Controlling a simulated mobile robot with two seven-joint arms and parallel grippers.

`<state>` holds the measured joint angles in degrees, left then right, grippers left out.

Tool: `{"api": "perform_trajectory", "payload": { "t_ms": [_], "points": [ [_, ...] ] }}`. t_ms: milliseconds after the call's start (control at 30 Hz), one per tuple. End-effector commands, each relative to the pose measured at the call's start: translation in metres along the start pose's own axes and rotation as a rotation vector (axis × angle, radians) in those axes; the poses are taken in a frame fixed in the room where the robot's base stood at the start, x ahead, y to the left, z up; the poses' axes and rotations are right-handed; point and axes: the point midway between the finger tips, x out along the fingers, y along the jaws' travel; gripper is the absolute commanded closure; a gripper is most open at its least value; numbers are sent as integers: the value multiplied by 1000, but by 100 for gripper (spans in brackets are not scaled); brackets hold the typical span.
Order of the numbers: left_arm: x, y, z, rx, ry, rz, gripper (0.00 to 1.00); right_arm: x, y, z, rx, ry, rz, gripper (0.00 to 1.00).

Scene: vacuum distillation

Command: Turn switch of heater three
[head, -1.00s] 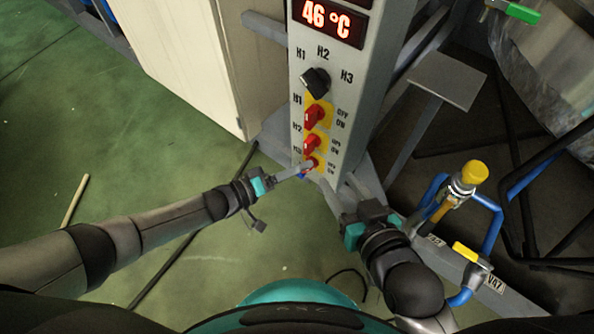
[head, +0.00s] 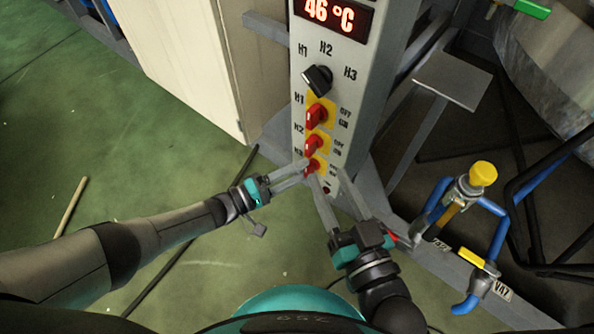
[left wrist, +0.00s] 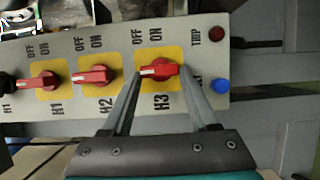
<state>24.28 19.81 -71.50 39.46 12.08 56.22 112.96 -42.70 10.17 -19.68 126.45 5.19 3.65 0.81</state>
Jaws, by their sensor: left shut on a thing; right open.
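The heater three switch is a red knob (left wrist: 159,69) on a yellow plate marked H3, OFF and ON, in the left wrist view. Its white mark is at its left end, on the OFF side. In the head view the switch (head: 313,166) is the lowest red knob on the grey panel (head: 354,88), partly hidden by my fingers. My left gripper (head: 304,171) is at this knob; its fingertips (left wrist: 158,74) lie at the knob's two ends and are shut on it. My right gripper (head: 328,178) is open and empty, its fingers pointing up at the panel's lower end.
Red knobs H1 (left wrist: 38,81) and H2 (left wrist: 93,77) sit beside H3. A black selector (head: 317,78) and a 46 °C display (head: 333,15) are above. A blue pipe frame with a yellow-capped valve (head: 478,180) stands right.

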Motion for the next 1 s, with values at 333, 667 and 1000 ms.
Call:
{"api": "perform_trajectory", "payload": {
  "t_ms": [333,667,1000],
  "points": [
    [0,-1,0,-18,1,5,96,0,0,0,0,1,0,50],
    [0,-1,0,-16,1,5,20,0,0,0,1,1,0,50],
    [0,0,0,-14,1,5,10,0,0,0,1,0,0,50]
  ]
}}
